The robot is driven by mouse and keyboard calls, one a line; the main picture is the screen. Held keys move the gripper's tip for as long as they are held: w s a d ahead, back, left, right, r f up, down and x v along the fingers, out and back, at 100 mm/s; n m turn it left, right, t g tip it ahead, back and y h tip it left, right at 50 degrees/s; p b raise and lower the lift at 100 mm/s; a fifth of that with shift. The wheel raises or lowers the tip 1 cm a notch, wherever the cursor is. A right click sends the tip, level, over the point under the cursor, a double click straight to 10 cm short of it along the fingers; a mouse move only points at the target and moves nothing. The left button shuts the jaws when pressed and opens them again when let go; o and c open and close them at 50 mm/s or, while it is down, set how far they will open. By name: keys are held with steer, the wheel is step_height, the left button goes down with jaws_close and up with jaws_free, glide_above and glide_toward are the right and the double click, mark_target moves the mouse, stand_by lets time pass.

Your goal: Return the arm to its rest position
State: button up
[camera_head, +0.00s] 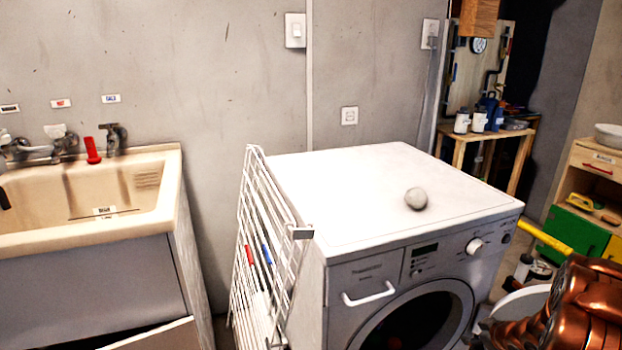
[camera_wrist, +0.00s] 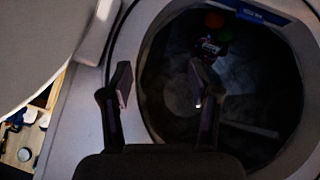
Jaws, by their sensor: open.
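My arm (camera_head: 565,315) shows copper-coloured at the lower right of the head view, beside the front right corner of the washing machine (camera_head: 340,180). My gripper (camera_wrist: 160,90) is in the wrist view, its two dark fingers apart with nothing between them. Behind the fingers is the round dark opening of the washing machine drum (camera_wrist: 240,110). Dim red and green items show inside the drum, too dark to tell what they are. My gripper is not seen in the head view.
A pale ball (camera_head: 416,198) sits on the washing machine top. A folded white drying rack (camera_head: 262,250) leans at its left side, near a beige sink (camera_head: 160,190). A wooden cabinet (camera_head: 590,160) with coloured drawers stands at the right, close to my arm.

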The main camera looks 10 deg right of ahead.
steer(key=s+a+r+m+g+h+p, duration=0.1)
steer(key=s+a+r+p, duration=0.2)
steer(key=r, duration=0.7)
steer(key=s+a+r+m+g+h+p, duration=0.1)
steer(key=a+r+g+h+p, duration=0.2)
steer(key=r, duration=0.7)
steer(key=s+a+r+m+p, duration=0.25)
steer(key=r+p, duration=0.25)
steer(key=r, duration=0.5)
steer(key=s+a+r+g+y+p, duration=0.1)
steer(key=s+a+r+p, duration=0.3)
steer(key=s+a, duration=0.5)
steer(key=s+a+r+g+y+p, duration=0.1)
steer(key=s+a+r+g+p, duration=0.2)
steer(key=s+a+r, duration=0.6)
steer(key=s+a+r+g+y+p, duration=0.2)
steer(key=s+a+r+p, duration=0.3)
steer(key=s+a, duration=0.5)
step_height(320, 180, up, 2)
steer(key=shift+s+a+r, duration=0.15)
steer(key=shift+s+a, duration=0.2)
steer(key=shift+s, duration=0.65)
